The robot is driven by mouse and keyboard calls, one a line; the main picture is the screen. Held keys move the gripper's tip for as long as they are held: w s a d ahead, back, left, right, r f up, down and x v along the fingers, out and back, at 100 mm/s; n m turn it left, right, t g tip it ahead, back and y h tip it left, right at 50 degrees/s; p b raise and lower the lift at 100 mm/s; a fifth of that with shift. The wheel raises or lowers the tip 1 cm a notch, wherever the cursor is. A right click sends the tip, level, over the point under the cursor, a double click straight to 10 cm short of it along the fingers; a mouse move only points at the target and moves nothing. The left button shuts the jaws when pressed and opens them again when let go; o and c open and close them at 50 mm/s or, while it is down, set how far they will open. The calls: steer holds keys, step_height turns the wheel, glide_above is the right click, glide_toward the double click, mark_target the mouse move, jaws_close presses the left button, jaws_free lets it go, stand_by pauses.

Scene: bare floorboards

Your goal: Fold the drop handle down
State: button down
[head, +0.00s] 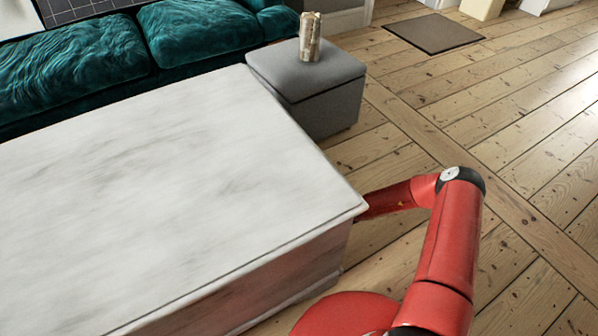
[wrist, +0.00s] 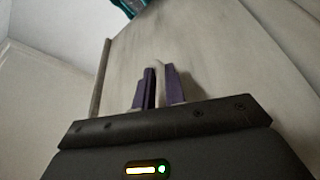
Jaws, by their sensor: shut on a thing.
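My gripper (wrist: 158,84) shows in the wrist view with its two purple fingers close together, pointing up the picture. They are shut on a narrow pale piece, which appears to be the drop handle (wrist: 160,72). Most of the handle is hidden by the fingers, so its exact angle is hard to tell. Behind it is a pale, greyish panel of the cabinet (wrist: 215,60). In the head view the cabinet (head: 170,190) has a white marbled top. My red arm reaches behind its right corner, where the gripper and handle are hidden.
A grey storage cube (head: 310,85) with a can (head: 310,37) on top stands beyond the cabinet. A teal sofa (head: 100,55) is along the back left. A dark mat (head: 433,33) lies on the floorboards. The floor at the right is open.

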steer(key=c, duration=1.5)
jaws_free()
steer(key=shift+f, duration=0.1)
steer(key=shift+c, duration=0.2)
steer(key=v, duration=0.7)
steer(key=shift+s+d+p, duration=0.2)
steer(key=shift+d+p, duration=0.1)
steer(key=shift+p, duration=0.05)
